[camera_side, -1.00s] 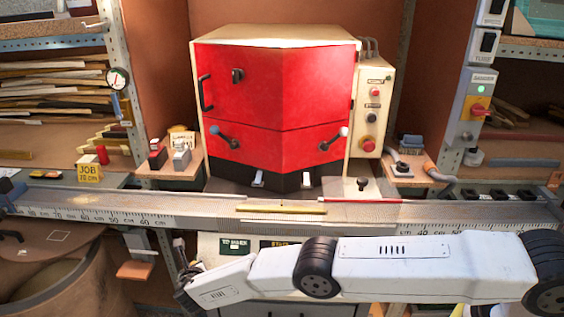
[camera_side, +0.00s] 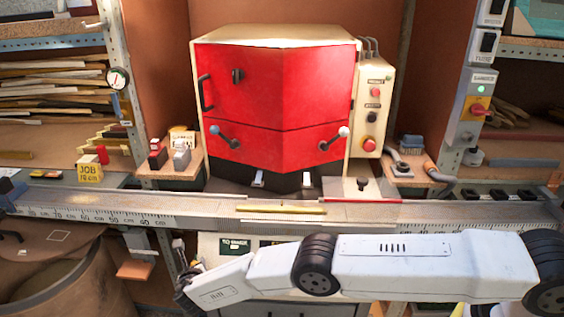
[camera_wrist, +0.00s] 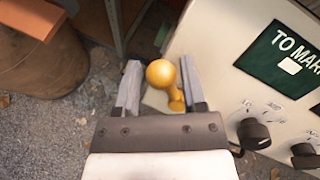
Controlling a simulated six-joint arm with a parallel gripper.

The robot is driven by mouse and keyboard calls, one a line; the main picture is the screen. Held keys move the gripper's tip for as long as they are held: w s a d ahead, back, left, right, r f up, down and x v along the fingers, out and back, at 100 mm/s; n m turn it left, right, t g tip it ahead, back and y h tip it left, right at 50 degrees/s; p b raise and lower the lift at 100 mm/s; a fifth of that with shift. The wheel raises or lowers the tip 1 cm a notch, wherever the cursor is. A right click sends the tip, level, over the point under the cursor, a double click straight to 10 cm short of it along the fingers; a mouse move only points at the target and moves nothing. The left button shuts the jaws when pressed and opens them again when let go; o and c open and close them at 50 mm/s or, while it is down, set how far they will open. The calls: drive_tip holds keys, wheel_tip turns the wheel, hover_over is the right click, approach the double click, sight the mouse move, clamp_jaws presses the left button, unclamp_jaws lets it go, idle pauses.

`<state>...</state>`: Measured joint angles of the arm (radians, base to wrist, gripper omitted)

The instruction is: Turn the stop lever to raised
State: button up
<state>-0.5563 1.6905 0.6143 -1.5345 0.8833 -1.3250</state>
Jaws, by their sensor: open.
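An orange lever with a round ball end (camera_wrist: 160,73) shows in the wrist view, beside the pale control panel; no label marks it as the stop lever. My gripper (camera_wrist: 160,62) is open, with one finger on each side of the ball. Gaps show between the ball and both fingers. The lever's lower part (camera_wrist: 176,100) runs down to the right. In the side view my gripper (camera_side: 184,291) is low, below the fence rail (camera_side: 180,209). The orange lever is hidden there.
The pale panel (camera_wrist: 225,60) carries a green display (camera_wrist: 285,55) and black knobs (camera_wrist: 254,133) close to my right finger. An orange-brown block (camera_wrist: 30,18) and a brown drum (camera_wrist: 40,70) lie to the left. A red cabinet (camera_side: 275,95) stands behind the rail.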

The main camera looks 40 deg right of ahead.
drive_tip(key=v, duration=0.7)
idle(0.5)
drive_tip(key=shift+r, duration=0.1)
drive_tip(key=s+d+r+m+g+y, duration=0.1)
drive_tip(key=s+d+r+m+g, duration=0.3)
drive_tip(key=d+r+m, duration=0.35)
drive_tip(key=s+d+r+m+g, duration=0.45)
drive_tip(key=d+m, duration=0.35)
drive_tip(key=d, duration=0.2)
drive_tip(key=s+d+r+m+y, duration=0.1)
drive_tip(key=s+d+r+m, duration=0.1)
drive_tip(key=s+m, duration=0.4)
drive_tip(key=s+d+r+m+y, duration=0.2)
drive_tip(key=s+d+r+m, duration=0.1)
drive_tip(key=s+m, duration=0.3)
drive_tip(key=s+d+r+m+y, duration=0.2)
drive_tip(key=s+d+m, duration=0.2)
drive_tip(key=s+m, duration=0.3)
drive_tip(key=s, duration=0.2)
drive_tip(key=shift+s+r, duration=0.25)
